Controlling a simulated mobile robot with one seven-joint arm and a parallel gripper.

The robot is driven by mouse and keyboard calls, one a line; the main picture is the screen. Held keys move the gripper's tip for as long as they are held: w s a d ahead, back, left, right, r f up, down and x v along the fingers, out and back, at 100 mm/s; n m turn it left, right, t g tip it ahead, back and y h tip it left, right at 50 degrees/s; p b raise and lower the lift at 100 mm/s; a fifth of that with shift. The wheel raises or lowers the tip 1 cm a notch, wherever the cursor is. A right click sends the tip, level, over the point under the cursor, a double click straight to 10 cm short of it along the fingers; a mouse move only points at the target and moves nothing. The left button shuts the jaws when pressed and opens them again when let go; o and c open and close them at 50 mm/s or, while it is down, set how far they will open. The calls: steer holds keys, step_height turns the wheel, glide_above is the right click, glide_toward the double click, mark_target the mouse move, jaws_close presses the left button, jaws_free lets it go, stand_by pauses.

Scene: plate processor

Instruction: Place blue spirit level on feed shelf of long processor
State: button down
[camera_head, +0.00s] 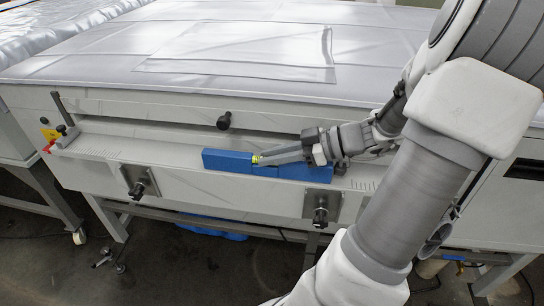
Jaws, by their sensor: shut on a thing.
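The blue spirit level (226,160) is a long blue bar with a small yellow-green vial near its middle. It lies lengthwise along the feed shelf (130,150) of the long processor (75,105), at the front below the covered top. My gripper (262,158) reaches in from the right and is shut on the spirit level at its middle. The level looks on or just above the shelf; I cannot tell whether it touches. My gripper covers part of its upper edge, and the far fingertip is hidden.
Black knobs (139,190) on brackets stick out below the shelf, and another black knob (224,120) sits above it. An upright guide post (60,110) stands at the shelf's left end. The left part of the shelf is clear. A blue object (212,228) lies underneath.

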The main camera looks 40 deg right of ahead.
steer(key=c, duration=0.8)
jaws_free()
steer(key=shift+o, duration=0.2)
steer(key=p+v, duration=0.2)
steer(key=v, duration=1)
steer(key=shift+d, duration=0.1)
